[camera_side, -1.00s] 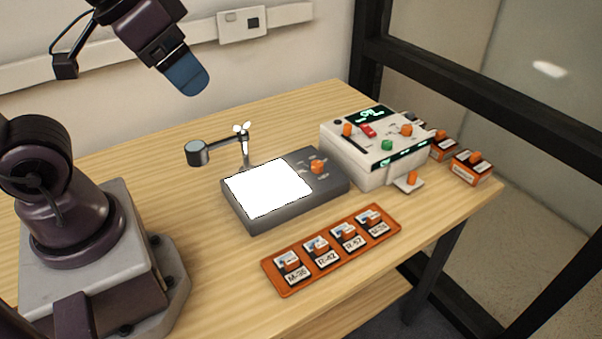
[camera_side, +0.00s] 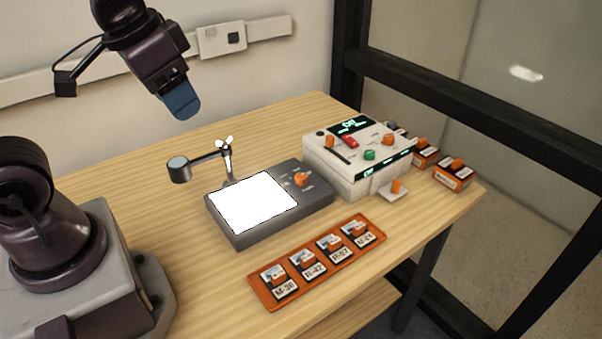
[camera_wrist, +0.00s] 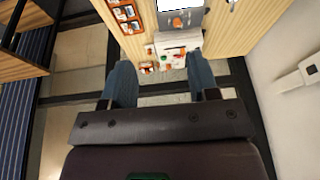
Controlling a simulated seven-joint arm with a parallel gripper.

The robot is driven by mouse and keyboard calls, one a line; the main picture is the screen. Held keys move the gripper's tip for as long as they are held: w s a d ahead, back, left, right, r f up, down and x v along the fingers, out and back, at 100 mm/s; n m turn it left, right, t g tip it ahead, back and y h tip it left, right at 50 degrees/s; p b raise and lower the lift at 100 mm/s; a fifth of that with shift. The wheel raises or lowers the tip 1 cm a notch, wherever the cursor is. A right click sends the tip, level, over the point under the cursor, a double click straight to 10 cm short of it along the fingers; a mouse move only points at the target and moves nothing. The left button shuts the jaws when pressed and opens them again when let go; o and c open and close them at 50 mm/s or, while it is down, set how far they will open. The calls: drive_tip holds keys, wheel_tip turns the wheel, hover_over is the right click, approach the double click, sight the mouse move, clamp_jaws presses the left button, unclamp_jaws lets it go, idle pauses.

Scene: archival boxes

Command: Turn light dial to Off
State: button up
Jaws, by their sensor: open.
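The light dial (camera_side: 302,180) is an orange knob on the right part of a dark grey light box (camera_side: 321,203). The box's white panel (camera_side: 252,203) is brightly lit. Small markings surround the dial, too small to read. My gripper (camera_side: 184,106) hangs high above the back of the table, up and left of the dial and well apart from it. In the wrist view, my gripper (camera_wrist: 160,84) shows two blue fingers spread apart with nothing between them. The light box also shows at the top of the wrist view (camera_wrist: 191,17), partly cut off.
A white control unit (camera_side: 345,175) with orange, red and green controls stands right of the light box. An orange tray (camera_side: 269,300) of labelled slides lies in front. A lamp-like arm (camera_side: 205,158) stands behind the box. Orange-and-white boxes (camera_side: 453,179) sit at the right edge.

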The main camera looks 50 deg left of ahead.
drive_tip(key=w+a+f+m+g, duration=0.25)
drive_tip(key=w+f, duration=0.35)
drive_tip(key=w, duration=0.4)
drive_tip(key=m+g, duration=0.1)
drive_tip(key=m, duration=1.5)
hover_over(301, 175)
wheel_tip(301, 175, down, 10)
wheel_tip(301, 175, down, 12)
drive_tip(key=shift+f, duration=0.15)
drive_tip(key=c, duration=0.9)
